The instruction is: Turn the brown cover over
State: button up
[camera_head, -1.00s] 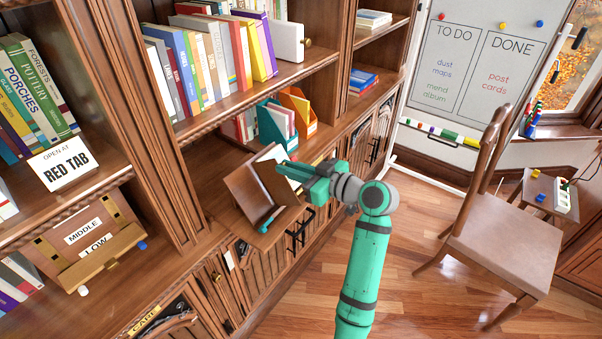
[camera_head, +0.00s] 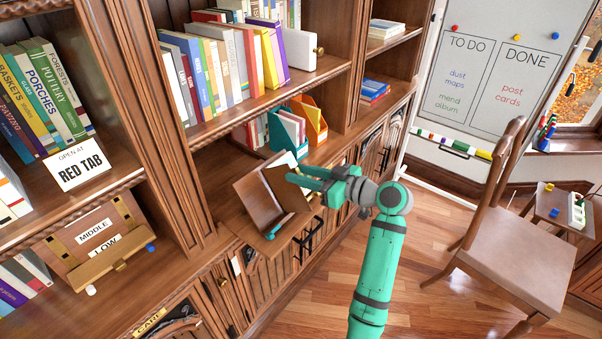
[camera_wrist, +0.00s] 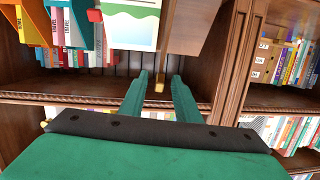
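A brown cover (camera_head: 285,190) stands tilted on a wooden stand (camera_head: 255,208) on the cabinet ledge, with a pale page (camera_head: 284,161) behind its upper edge. My gripper (camera_head: 291,174) is just right of the cover's upper part, partly hiding it. In the wrist view, the brown panel (camera_wrist: 187,25) and a page with a coloured picture (camera_wrist: 130,22) are at the top. My gripper (camera_wrist: 158,78) has its fingers apart, with a small tan tab (camera_wrist: 159,86) showing between them. I cannot tell whether either finger touches it.
Teal and orange file holders (camera_head: 312,122) stand behind the stand. Bookshelves rise behind and to the left, with a RED TAB sign (camera_head: 80,165) and a MIDDLE/LOW box (camera_head: 95,240). A chair (camera_head: 515,250) and whiteboard (camera_head: 475,80) are at right. Floor near my arm is clear.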

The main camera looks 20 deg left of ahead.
jog(key=shift+d+r, duration=0.2)
jog(key=shift+d, duration=0.45)
jog(key=v, duration=0.9)
jog(key=shift+s+d, duration=0.2)
jog(key=shift+s, duration=0.05)
